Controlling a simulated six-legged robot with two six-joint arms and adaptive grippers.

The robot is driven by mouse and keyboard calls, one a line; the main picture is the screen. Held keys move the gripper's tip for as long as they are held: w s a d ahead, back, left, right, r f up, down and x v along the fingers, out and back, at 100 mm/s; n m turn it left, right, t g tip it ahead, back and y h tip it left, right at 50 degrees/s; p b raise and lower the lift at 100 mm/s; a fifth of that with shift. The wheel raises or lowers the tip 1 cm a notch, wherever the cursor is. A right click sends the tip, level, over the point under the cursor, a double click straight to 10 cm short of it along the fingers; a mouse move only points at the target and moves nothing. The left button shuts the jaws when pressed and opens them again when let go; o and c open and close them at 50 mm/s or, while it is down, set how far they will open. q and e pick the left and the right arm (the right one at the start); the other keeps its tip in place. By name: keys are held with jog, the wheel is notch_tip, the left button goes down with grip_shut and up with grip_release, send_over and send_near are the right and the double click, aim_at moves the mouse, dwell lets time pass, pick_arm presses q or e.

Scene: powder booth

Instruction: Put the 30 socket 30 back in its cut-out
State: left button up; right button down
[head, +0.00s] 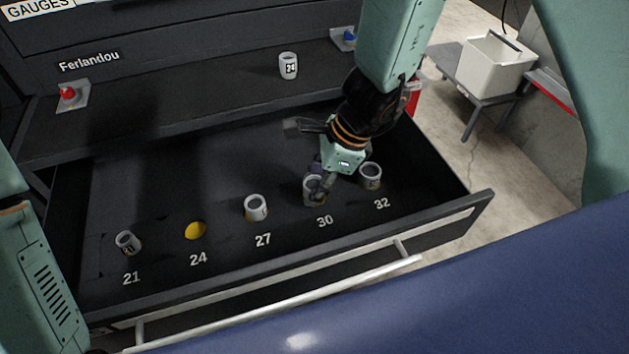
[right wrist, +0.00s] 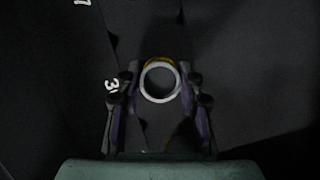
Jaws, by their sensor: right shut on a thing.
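The grey 30 socket (head: 308,190) is at the cut-out above the printed 30 in the open drawer. My right gripper (head: 318,186) reaches down from above and is shut on it. In the right wrist view the socket shows as a pale ring (right wrist: 160,98) between the two fingers (right wrist: 160,92). A yellow sliver of the cut-out (right wrist: 158,60) shows past the ring's far edge. I cannot tell whether the socket is seated or just above the cut-out. My left arm shows at the left edge, but its gripper is out of view.
The 21 (head: 128,242), 27 (head: 257,208) and 32 (head: 370,176) sockets stand in the drawer, the 32 close beside my right gripper. The 24 cut-out (head: 195,230) is empty and yellow. The 24 socket (head: 288,65) stands on the ledge behind. The drawer's front wall (head: 440,214) is nearest me.

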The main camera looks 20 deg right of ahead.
jog(key=shift+f, duration=0.3)
jog(key=shift+s, duration=0.1)
jog(key=shift+s+d+f+b, duration=0.1)
jog(key=shift+s+f+b, duration=0.2)
jog(key=shift+b, duration=0.2)
dwell(0.5)
jog(key=c, duration=1.2)
grip_release()
jog(key=o, duration=0.4)
jog(key=shift+w+f, duration=0.15)
jog(key=shift+w, duration=0.15)
jog(key=shift+o, duration=0.2)
jog(key=shift+r, duration=0.2)
